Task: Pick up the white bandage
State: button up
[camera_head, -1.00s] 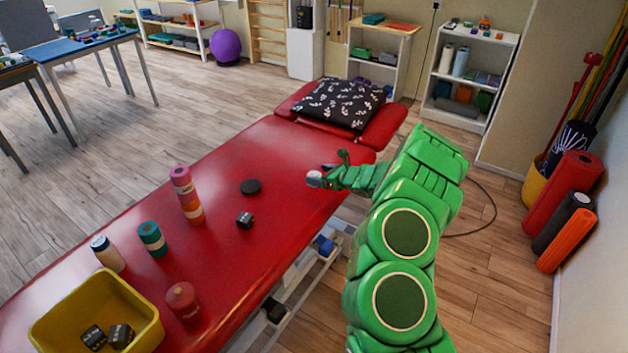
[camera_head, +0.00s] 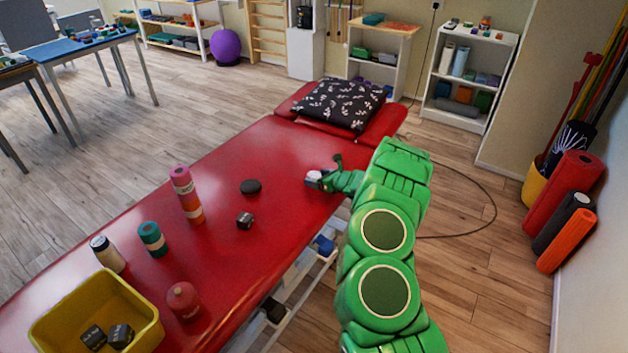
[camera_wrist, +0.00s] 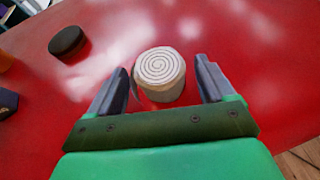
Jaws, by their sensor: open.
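The white bandage (camera_wrist: 160,72) is a short roll with a spiral on its end, standing upright on the red treatment table (camera_head: 290,150). In the wrist view it sits between the two fingers of my gripper (camera_wrist: 163,85), toward their tips. The fingers are open on either side, with a gap to the roll on the right; on the left the gap is narrower. In the head view my gripper (camera_head: 318,180) is low over the table's right edge, and a pale patch at its tip is too small to tell apart.
A black disc (camera_head: 251,187) and a dark cube (camera_head: 245,220) lie left of my gripper. Further left stand a stacked pink-orange roll (camera_head: 188,195), a teal roll (camera_head: 152,238), a cream roll (camera_head: 107,253), a red jar (camera_head: 183,300) and a yellow bin (camera_head: 60,335). A patterned pillow (camera_head: 340,104) lies behind.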

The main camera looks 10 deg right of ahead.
jog(key=shift+x, duration=1)
jog(key=c, duration=1.1)
jog(key=shift+o, duration=0.2)
jog(key=shift+r, duration=0.1)
